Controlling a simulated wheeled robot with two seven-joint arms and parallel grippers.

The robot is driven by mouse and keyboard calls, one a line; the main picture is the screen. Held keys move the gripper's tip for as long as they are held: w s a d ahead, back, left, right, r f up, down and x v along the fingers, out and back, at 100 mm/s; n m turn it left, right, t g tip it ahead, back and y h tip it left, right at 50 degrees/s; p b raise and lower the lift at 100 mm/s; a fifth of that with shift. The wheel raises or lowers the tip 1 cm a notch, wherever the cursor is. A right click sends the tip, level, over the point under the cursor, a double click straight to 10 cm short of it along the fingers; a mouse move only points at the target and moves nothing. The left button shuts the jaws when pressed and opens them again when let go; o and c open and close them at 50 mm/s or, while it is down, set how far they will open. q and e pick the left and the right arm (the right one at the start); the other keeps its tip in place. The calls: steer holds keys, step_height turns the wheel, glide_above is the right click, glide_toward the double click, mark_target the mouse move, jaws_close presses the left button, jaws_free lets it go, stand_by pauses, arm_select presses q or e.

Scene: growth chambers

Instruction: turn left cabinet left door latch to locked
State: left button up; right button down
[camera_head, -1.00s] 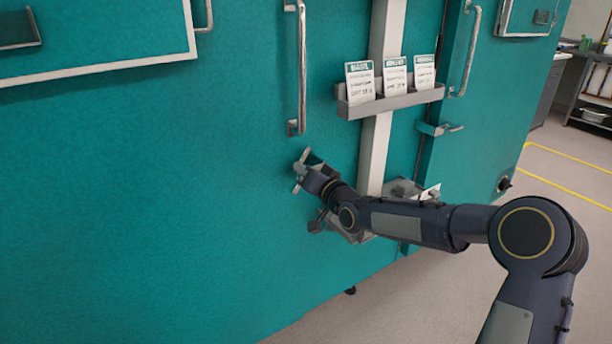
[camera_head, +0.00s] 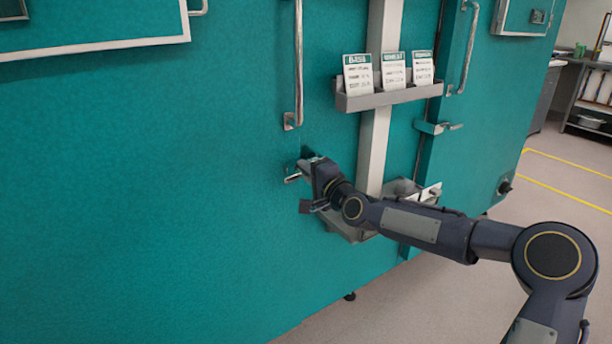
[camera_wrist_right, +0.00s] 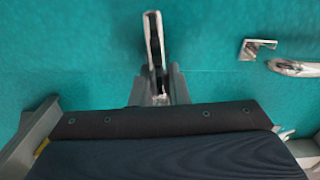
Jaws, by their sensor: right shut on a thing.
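The latch of the left door is a small metal lever (camera_head: 292,178) on the teal cabinet front, below the long vertical door handle (camera_head: 298,70). It points left and lies near level in the head view. In the right wrist view the lever (camera_wrist_right: 153,38) sticks out past the fingertips. My right gripper (camera_head: 306,170) is at the latch, shut on the lever; its fingers also show in the wrist view (camera_wrist_right: 157,88). The gripper hides the lever's pivot in the head view. My left gripper is not in view.
A grey rack with several cards (camera_head: 388,98) sits on the pale post right of the latch. A grey tray (camera_head: 352,233) is below, partly behind my right arm. Another latch (camera_head: 438,127) is on the door further right. The cabinet front to the left is clear.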

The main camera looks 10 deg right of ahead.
steer(key=shift+f+m+b, duration=0.15)
steer(key=shift+m+b, duration=0.15)
steer(key=shift+m, duration=0.3)
steer(key=c, duration=1.4)
jaws_free()
steer(key=v, duration=0.7)
steer(key=shift+s+d, duration=0.15)
steer(key=shift+s, duration=0.2)
